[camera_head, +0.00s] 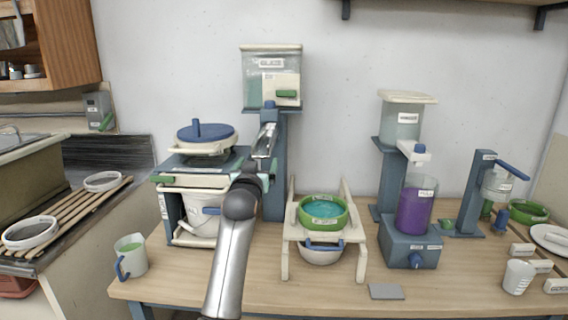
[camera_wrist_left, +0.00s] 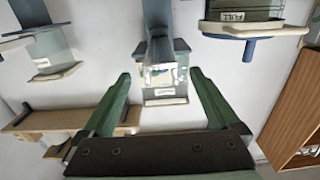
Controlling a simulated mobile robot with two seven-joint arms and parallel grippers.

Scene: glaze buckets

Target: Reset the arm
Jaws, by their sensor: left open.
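My left arm rises from the bottom centre of the head view. Its left gripper (camera_head: 256,166) points away toward the blue dispenser column (camera_head: 275,185), just below the labelled spout (camera_head: 265,140). The arm hides much of the gripper there. In the left wrist view the green fingers of the left gripper (camera_wrist_left: 160,76) are spread wide, with nothing held between them. My right gripper is in neither view.
Left of the arm stands a frame with a blue-lidded pot (camera_head: 205,136) and a white bucket (camera_head: 199,218). A green-rimmed bowl (camera_head: 323,212) sits on a stand to the right. A purple cylinder (camera_head: 415,212) and a mug (camera_head: 131,256) also stand on the table. The front edge is mostly clear.

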